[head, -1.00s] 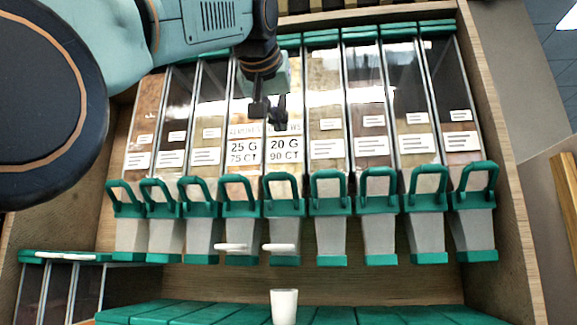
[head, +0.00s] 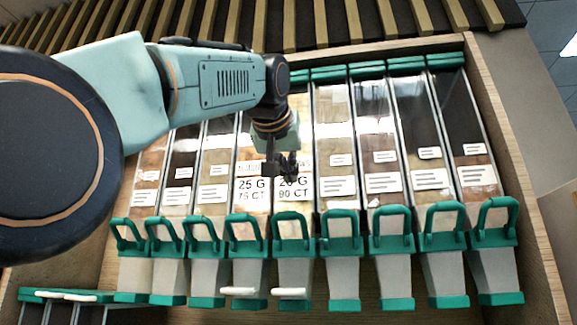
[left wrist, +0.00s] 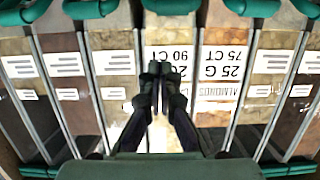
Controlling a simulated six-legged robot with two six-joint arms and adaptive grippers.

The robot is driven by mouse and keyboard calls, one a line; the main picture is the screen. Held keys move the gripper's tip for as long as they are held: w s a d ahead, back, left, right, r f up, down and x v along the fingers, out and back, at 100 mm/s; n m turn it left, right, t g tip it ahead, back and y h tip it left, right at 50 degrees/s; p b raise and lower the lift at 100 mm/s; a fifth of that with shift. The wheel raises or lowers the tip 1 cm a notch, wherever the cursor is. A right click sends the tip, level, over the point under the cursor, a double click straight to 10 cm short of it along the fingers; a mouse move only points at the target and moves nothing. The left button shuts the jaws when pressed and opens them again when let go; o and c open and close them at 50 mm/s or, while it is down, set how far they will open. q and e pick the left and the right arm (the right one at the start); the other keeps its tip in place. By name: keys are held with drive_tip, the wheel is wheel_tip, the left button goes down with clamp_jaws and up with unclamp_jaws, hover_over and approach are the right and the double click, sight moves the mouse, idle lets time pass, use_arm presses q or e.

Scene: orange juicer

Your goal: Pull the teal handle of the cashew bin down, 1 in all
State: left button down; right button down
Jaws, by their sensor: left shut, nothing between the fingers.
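The cashew bin (head: 296,125) is the clear dispenser in the middle of the row with the "20 G 90 CT" label; its name label is partly hidden by my gripper. Its teal handle (head: 292,229) is a loop standing up at the bin's lower front. In the left wrist view, this handle (left wrist: 172,6) is cut by the top edge. My left gripper (head: 281,170) is shut and empty, in front of the bin's label, above and apart from the handle. Its dark fingers (left wrist: 159,72) show together in the left wrist view. My right gripper is not in view.
Similar bins with teal handles stand close on both sides, including the almond bin (head: 246,229) just left. A wooden frame (head: 510,170) bounds the row at right. White tabs (head: 288,292) stick out below the two middle bins. Slats (head: 330,25) run behind.

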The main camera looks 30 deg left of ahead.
sight(295, 212)
use_arm(q)
drive_tip(key=p+x, duration=0.2)
drive_tip(key=x, duration=0.5)
drive_tip(key=shift+w+r, duration=0.1)
drive_tip(key=shift+w, duration=0.25)
drive_tip(key=shift+s+f+b, duration=0.9)
drive_tip(key=shift+f+b, duration=0.25)
drive_tip(key=shift+b, duration=0.05)
drive_tip(key=shift+s+d+f+b, duration=0.35)
drive_tip(key=shift+f+b, duration=0.1)
drive_tip(key=shift+f, duration=0.15)
drive_tip(key=shift+a, duration=0.15)
